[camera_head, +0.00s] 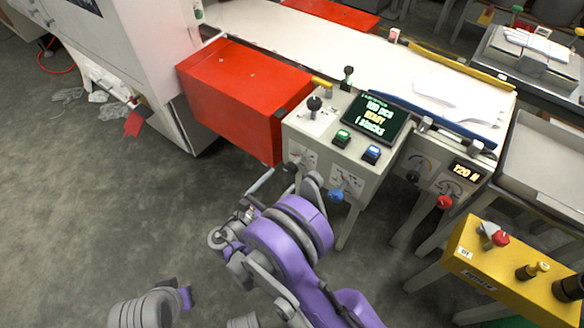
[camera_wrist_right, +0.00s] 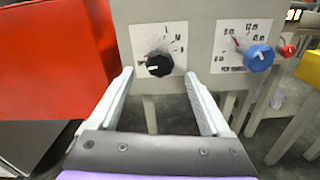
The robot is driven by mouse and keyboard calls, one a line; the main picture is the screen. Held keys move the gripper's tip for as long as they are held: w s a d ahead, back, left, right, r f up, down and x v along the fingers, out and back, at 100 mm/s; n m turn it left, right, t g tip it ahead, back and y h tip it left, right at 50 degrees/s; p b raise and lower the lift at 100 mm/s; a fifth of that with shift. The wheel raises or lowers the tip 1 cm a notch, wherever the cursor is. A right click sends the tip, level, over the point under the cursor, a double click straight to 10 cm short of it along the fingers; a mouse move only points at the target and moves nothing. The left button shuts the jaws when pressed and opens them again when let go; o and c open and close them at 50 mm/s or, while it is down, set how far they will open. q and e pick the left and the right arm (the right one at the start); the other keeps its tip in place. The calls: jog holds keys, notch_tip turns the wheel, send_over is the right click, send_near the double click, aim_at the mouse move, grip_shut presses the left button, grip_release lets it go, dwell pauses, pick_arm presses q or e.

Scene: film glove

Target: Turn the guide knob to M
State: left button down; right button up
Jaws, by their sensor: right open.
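The black knob (camera_wrist_right: 158,63) sits on a white marked plate (camera_wrist_right: 178,45) on the front of the beige control box. Its white pointer line appears to point left. Small marks ring its upper side, too blurred to read surely. In the head view the black knob (camera_head: 289,167) is partly hidden by my arm. My right gripper (camera_wrist_right: 160,77) is open and empty, its two fingers on either side of the knob in the picture. Contact cannot be told. In the head view the right gripper (camera_head: 288,180) is just in front of the box. My left gripper is not visible.
A blue knob (camera_wrist_right: 258,58) with a numbered plate is right of the black knob. A red cover (camera_head: 235,95) stands at left. The box top holds a screen (camera_head: 375,118) and buttons. A yellow box (camera_head: 515,275) stands at right. The floor at left is mostly clear.

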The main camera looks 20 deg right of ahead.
aim_at(289, 172)
jog(key=x, duration=0.7)
grip_shut()
dwell(0.3)
